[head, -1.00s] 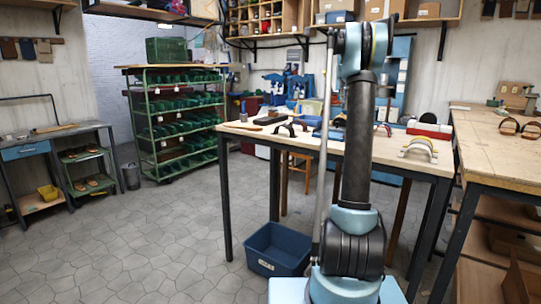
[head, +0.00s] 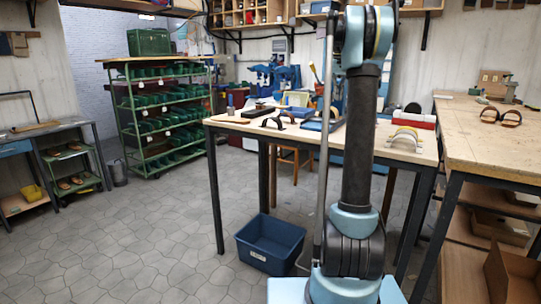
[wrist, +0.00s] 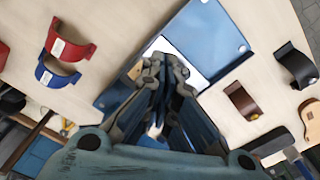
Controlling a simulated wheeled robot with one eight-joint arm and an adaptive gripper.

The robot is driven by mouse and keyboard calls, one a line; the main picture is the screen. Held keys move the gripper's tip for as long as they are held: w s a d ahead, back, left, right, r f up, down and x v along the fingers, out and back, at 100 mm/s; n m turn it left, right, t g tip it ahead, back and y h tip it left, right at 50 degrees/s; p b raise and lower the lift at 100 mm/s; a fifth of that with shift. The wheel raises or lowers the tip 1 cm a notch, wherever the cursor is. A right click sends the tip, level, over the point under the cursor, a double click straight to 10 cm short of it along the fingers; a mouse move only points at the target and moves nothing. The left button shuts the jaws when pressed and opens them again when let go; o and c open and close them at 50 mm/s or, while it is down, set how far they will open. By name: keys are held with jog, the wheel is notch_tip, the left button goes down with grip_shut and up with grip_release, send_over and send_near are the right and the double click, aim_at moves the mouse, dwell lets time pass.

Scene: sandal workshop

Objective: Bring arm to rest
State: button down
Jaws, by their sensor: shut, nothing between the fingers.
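My arm stands upright in the head view, and its far end runs out of the top of the picture, so my gripper is not seen there. In the wrist view my gripper (wrist: 166,68) is shut and empty, its fingers together. It is above the worktable (wrist: 110,20). Below it lies a flat blue tray-like thing (wrist: 212,32), partly hidden by the fingers. A red strap (wrist: 15,52), a blue strap (wrist: 62,70), a brown strap (wrist: 243,101) and a black strap (wrist: 297,64) lie around it, apart from the fingers.
The worktable (head: 404,157) stands close behind my arm, with a blue bin (head: 271,243) on the floor beside it. A second bench (head: 490,155) is at the right. A green rack (head: 165,105) stands at the back left.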

jog(key=s+a+f, duration=0.3)
jog(key=s, duration=0.6)
jog(key=s+a+f+t, duration=0.1)
jog(key=s+a+f, duration=0.25)
jog(key=s, duration=0.55)
jog(key=s+a+f, duration=0.2)
jog(key=s+f, duration=0.1)
jog(key=s, duration=0.7)
jog(key=s+a+f+t, duration=0.1)
jog(key=s+a+f, duration=0.2)
jog(key=s+f, duration=1.8)
notch_tip(320, 180, down, 2)
jog(key=shift+s+a+f+n, duration=0.1)
jog(key=shift+s+a+n, duration=0.05)
jog(key=shift+n, duration=0.25)
